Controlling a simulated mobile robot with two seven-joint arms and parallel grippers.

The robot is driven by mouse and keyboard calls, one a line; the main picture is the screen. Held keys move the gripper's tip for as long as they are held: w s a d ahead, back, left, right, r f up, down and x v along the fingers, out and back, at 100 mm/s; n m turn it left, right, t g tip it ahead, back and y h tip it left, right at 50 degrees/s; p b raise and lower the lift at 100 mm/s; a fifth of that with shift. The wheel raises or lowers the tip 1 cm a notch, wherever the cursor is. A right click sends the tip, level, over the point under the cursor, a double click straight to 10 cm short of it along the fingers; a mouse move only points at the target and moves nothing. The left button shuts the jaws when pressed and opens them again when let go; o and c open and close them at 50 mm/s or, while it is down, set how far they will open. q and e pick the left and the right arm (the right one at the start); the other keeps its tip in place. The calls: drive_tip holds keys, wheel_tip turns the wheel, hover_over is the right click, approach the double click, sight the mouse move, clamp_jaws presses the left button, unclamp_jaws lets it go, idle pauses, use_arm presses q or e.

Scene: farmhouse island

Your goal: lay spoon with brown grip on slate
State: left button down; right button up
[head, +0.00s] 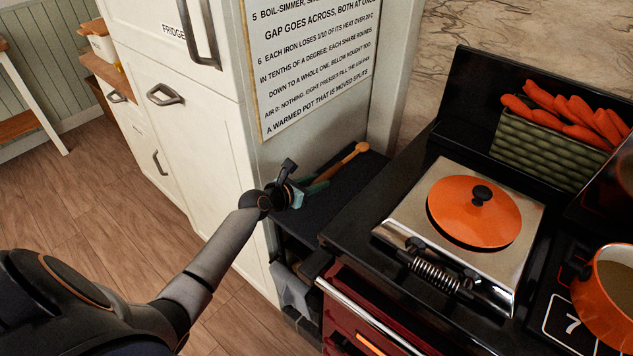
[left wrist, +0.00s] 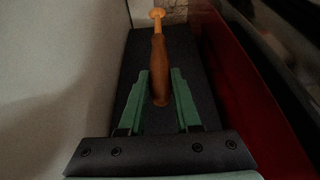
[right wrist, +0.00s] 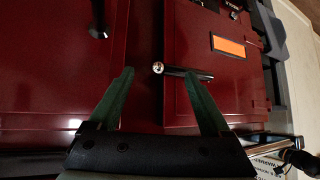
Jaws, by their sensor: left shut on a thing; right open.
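The spoon with brown grip (left wrist: 159,68) lies lengthwise between my left gripper's green fingers (left wrist: 159,74), which are shut on its brown grip. Its lighter wooden end points away from me; it also shows in the head view (head: 348,157). My left gripper (head: 312,184) is over the dark slate (head: 345,189), in the gap between the fridge and the range. The slate fills much of the left wrist view (left wrist: 201,92) under the spoon. I cannot tell whether the spoon touches it. My right gripper (right wrist: 158,73) is open and empty before the red range front.
The white fridge (head: 190,120) walls the slate's left side. The black range top (head: 365,215) borders it on the right, with an orange lid (head: 465,220), an orange pot (head: 607,310) and a green crate (head: 540,148) of red-orange items.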

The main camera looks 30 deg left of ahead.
sight(316, 208)
use_arm(q)
drive_tip(key=shift+w, duration=0.2)
drive_tip(key=shift+s, duration=0.15)
drive_tip(key=shift+f, duration=0.15)
drive_tip(key=shift+f+b, duration=2.55)
drive_tip(key=shift+f, duration=0.95)
drive_tip(key=shift+f, duration=0.3)
drive_tip(key=c, duration=0.5)
unclamp_jaws()
